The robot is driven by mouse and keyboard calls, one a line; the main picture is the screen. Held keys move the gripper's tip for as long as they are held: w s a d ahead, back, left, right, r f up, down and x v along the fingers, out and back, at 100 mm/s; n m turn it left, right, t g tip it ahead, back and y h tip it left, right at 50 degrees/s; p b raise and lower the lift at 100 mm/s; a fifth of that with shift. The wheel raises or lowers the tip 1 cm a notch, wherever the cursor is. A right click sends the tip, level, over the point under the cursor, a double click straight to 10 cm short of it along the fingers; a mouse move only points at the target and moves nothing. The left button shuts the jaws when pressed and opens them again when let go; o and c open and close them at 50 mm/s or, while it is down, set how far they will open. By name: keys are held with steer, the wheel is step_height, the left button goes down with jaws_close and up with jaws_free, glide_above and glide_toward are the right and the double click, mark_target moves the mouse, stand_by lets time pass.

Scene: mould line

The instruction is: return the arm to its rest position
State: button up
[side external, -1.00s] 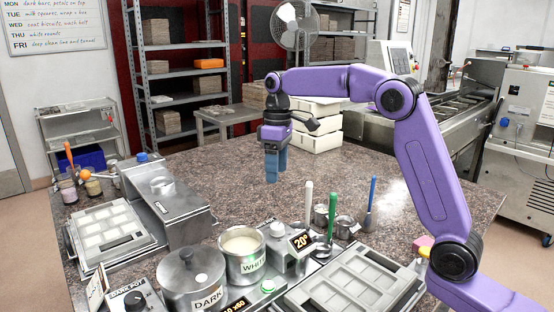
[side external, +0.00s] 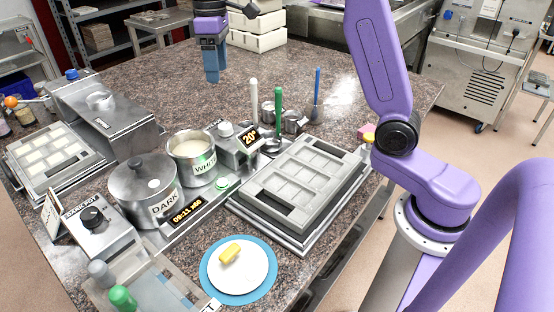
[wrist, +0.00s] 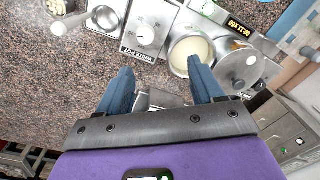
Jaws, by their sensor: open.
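My gripper (side external: 211,78) hangs from my purple arm above the far part of the speckled stone table (side external: 150,78), beyond the white pot (side external: 191,150). Its blue fingers point down. In the wrist view my gripper (wrist: 160,67) has its two fingers spread wide, with nothing held between them. The white pot (wrist: 190,54) and its dial box (wrist: 149,30) show past the fingertips. The height of the fingertips above the table is hard to judge.
Near the front are the lidded dark pot (side external: 141,185), a grey mould (side external: 300,180) and a white plate (side external: 250,278) with a yellow piece (side external: 230,253). Upright tools, including a green one (side external: 278,110), stand near the pots. White boxes (side external: 257,30) stand behind. The table's far part is mostly clear.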

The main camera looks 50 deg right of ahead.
steer(key=s+a+f+n, duration=0.2)
steer(key=s, duration=0.7)
steer(key=s+a+f+n, duration=0.1)
steer(key=s+a+f, duration=0.1)
steer(key=s, duration=0.7)
steer(key=s+d+f+n, duration=0.1)
steer(key=s+d+f, duration=0.2)
steer(key=s, duration=0.5)
steer(key=s+d+f+n, duration=0.1)
steer(key=s+f, duration=0.3)
steer(key=s, duration=0.5)
steer(key=shift+s+d+f+n, duration=0.2)
steer(key=shift+d+n, duration=0.2)
steer(key=shift+d, duration=0.5)
